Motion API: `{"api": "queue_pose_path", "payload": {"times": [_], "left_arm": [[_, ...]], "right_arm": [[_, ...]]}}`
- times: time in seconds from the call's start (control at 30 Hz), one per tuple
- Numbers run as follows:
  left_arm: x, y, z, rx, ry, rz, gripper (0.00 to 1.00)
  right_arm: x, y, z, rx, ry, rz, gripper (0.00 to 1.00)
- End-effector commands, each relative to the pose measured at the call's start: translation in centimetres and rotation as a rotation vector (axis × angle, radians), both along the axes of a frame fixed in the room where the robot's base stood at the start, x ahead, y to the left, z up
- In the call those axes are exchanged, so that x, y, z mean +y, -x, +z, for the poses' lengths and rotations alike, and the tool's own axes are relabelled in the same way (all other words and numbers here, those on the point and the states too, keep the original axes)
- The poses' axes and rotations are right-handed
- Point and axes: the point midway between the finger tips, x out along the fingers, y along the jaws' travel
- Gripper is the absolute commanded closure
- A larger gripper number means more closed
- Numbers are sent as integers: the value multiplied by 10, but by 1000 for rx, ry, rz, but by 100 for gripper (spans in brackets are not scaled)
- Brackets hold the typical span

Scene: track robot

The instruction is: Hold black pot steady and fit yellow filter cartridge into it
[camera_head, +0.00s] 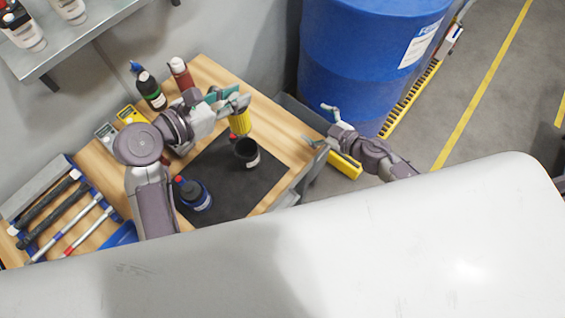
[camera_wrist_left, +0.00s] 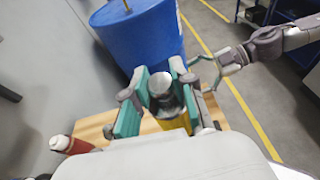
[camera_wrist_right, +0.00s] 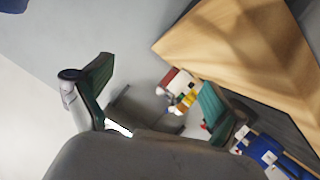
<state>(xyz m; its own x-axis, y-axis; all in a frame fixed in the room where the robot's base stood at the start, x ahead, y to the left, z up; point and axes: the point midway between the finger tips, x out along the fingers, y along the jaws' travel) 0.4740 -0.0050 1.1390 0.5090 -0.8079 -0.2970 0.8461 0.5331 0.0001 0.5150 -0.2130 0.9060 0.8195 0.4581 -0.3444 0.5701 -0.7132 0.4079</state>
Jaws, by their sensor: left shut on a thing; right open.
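The yellow filter cartridge (camera_head: 239,123) hangs from my left gripper (camera_head: 230,97), which is shut on its upper end. In the left wrist view the grey top of the cartridge (camera_wrist_left: 162,86) sits between the green finger pads. The black pot (camera_head: 247,155) stands upright on a dark mat (camera_head: 235,185), with its open mouth just below the cartridge in the head view. Whether the cartridge touches the pot cannot be told. My right gripper (camera_head: 321,125) is open and empty to the right of the table, apart from the pot. Its spread fingers show in the right wrist view (camera_wrist_right: 155,98).
A dark blue bottle (camera_head: 193,194) stands on the mat left of the pot. A dark bottle (camera_head: 151,90) and a red bottle (camera_head: 181,73) stand at the back of the wooden table (camera_head: 285,130). Tools lie at the left. A blue barrel (camera_head: 350,60) stands behind.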

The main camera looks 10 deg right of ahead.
Motion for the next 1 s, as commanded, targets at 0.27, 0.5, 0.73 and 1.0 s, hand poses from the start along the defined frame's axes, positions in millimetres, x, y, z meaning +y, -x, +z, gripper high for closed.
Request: {"api": "queue_pose_path", "payload": {"times": [0.27,0.5,0.73,1.0], "left_arm": [[0,0,1,-1,1,0,100],[0,0,1,-1,1,0,100],[0,0,1,-1,1,0,100],[0,0,1,-1,1,0,100]], "right_arm": [[82,69,10,164,-184,116,4],[119,107,19,266,-277,154,4],[132,111,19,293,-305,158,4],[164,82,2,292,-305,159,4]]}}
